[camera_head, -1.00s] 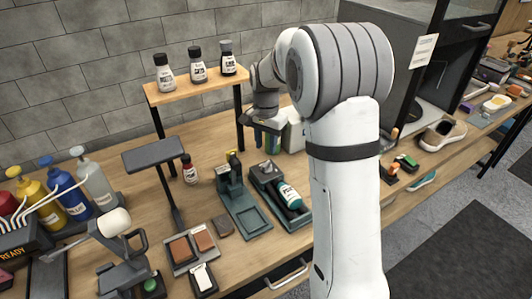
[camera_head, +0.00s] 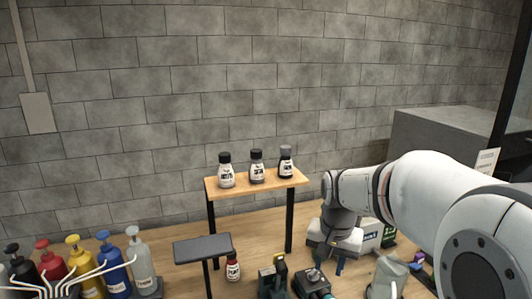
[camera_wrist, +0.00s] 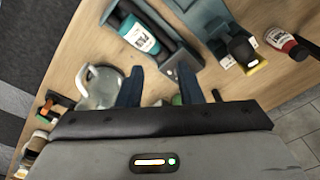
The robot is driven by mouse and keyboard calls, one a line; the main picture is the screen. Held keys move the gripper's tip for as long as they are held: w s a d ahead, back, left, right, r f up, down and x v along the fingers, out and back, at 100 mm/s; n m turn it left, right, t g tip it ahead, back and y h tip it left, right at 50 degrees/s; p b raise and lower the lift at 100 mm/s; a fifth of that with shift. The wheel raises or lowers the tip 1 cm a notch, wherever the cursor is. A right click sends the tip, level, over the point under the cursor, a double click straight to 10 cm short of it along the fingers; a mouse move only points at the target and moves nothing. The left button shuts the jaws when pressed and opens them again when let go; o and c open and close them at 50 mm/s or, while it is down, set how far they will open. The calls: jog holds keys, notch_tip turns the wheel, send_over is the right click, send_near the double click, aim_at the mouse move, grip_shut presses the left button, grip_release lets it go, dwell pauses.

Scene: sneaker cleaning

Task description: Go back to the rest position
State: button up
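My gripper (camera_head: 326,264) is at the right of the head view, low over the workbench and to the right of the small wooden shelf. In the wrist view my gripper (camera_wrist: 162,80) shows two dark blue fingers spread apart, with nothing held between them. Bare wooden bench top (camera_wrist: 88,48) lies below. A white-labelled bottle with a teal band (camera_wrist: 138,34) lies in a dark tray ahead of the fingers. A pale grey jug-like container (camera_wrist: 100,88) stands close beside the left finger. A green item is partly hidden behind the gripper.
The wooden shelf (camera_head: 247,183) carries three dark-capped bottles. A grey raised stand (camera_head: 202,247) and a small red-labelled bottle (camera_head: 233,268) stand left of my gripper. Coloured pump bottles, including a blue one (camera_head: 114,272), line the left. The air before the brick wall (camera_head: 150,110) is clear.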

jog(key=s+n+t, duration=0.1)
jog(key=s+n, duration=0.3)
jog(key=s, duration=1.2)
jog(key=shift+s+d+f+n+t, duration=0.15)
jog(key=shift+f+n+t, duration=0.15)
jog(key=shift+f+n, duration=0.1)
